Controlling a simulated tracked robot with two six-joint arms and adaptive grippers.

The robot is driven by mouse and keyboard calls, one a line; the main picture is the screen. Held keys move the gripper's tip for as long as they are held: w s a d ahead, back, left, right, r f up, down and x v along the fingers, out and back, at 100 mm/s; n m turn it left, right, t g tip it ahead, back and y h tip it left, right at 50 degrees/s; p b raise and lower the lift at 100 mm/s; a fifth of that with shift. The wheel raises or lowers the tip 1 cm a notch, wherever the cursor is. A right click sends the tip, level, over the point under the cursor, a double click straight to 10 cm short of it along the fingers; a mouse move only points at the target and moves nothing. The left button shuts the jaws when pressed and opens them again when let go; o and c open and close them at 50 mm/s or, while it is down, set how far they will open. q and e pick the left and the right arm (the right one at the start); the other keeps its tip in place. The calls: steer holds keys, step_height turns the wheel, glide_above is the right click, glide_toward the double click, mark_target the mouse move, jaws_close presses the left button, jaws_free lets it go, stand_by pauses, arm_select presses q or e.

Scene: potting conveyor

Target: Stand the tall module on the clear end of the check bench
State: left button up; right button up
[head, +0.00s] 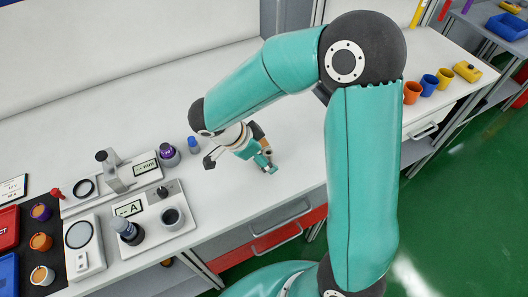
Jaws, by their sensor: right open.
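The white check bench (262,83) runs across the view, with instruments on its left part and a bare stretch towards the right. A dark cylinder with a blue-grey top (127,231) stands tilted in the view on a white test unit; it may be the tall module, but I cannot tell for certain. A shorter purple-topped piece (168,153) and a small blue piece (193,145) stand on the bench farther back. My right gripper (267,163) is open, low over the bench right of these pieces, with no module seen between its fingers. My left gripper is out of view.
Red and blue trays lie at the far left. Colored cups (429,84) stand at right.

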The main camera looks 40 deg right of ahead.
steer(key=shift+r, duration=0.1)
steer(key=b+v, duration=0.1)
steer(key=v, duration=1.1)
